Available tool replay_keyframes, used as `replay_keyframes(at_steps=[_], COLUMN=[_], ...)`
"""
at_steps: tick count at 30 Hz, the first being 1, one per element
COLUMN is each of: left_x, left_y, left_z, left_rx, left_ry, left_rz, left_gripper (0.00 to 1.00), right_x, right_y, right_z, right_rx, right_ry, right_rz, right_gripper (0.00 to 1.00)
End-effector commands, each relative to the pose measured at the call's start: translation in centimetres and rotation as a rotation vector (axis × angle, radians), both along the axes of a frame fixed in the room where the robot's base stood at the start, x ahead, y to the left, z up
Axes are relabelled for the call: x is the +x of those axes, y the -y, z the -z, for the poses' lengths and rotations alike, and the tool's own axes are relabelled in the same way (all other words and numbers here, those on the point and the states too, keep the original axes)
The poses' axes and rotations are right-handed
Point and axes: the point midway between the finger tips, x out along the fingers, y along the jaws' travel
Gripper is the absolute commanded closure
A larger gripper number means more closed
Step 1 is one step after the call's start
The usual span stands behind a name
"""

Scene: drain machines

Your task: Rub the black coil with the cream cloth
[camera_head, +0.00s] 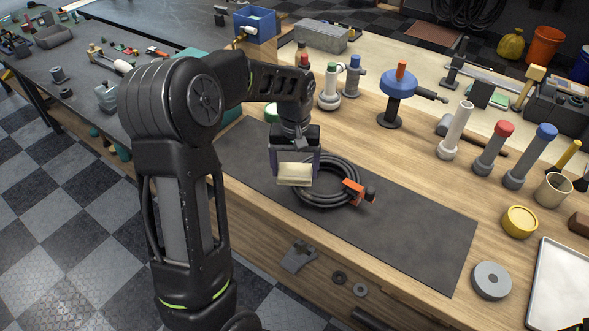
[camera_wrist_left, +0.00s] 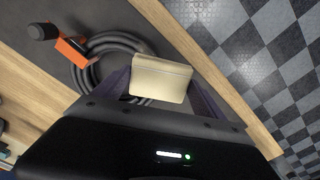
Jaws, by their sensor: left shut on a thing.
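The black coil (camera_head: 328,199) lies on the dark mat (camera_head: 419,237) on the bench, with an orange clamp and a dark end piece at its right side. It also shows in the left wrist view (camera_wrist_left: 92,50), partly hidden behind the cloth. My left gripper (camera_head: 294,172) is shut on the cream cloth (camera_head: 294,176), which looks like a small block. The cloth is at the coil's left edge; I cannot tell whether it touches the coil. In the left wrist view the cloth (camera_wrist_left: 160,79) sits between the fingers. My right gripper is not clearly in view.
Several capped cylinders, such as a red-topped one (camera_head: 491,150), stand behind the mat. A yellow tin (camera_head: 519,221), a grey disc (camera_head: 491,281) and a white tray (camera_head: 562,290) stand at the right. The mat's right part is clear. The bench's front edge runs close to the mat.

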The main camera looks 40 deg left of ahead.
Motion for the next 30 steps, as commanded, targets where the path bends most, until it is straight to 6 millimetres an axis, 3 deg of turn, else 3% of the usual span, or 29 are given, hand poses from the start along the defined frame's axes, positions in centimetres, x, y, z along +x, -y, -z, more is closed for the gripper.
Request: replay_keyframes(at_steps=[4, 17, 30], left_x=[0.0, 0.0, 0.0], left_y=[0.0, 0.0, 0.0], left_z=[-1.8, -2.2, -5.2], left_rx=[0.0, 0.0, 0.0], left_ry=[0.0, 0.0, 0.001], left_rz=[0.0, 0.0, 0.0], left_gripper=[0.51, 0.51, 0.51], right_x=[0.0, 0.0, 0.0], right_y=[0.0, 0.0, 0.0], right_z=[-1.4, -1.5, -3.8], right_rx=[0.0, 0.0, 0.0], right_ry=[0.0, 0.0, 0.0], right_rz=[0.0, 0.0, 0.0], right_gripper=[1.0, 1.0, 1.0])
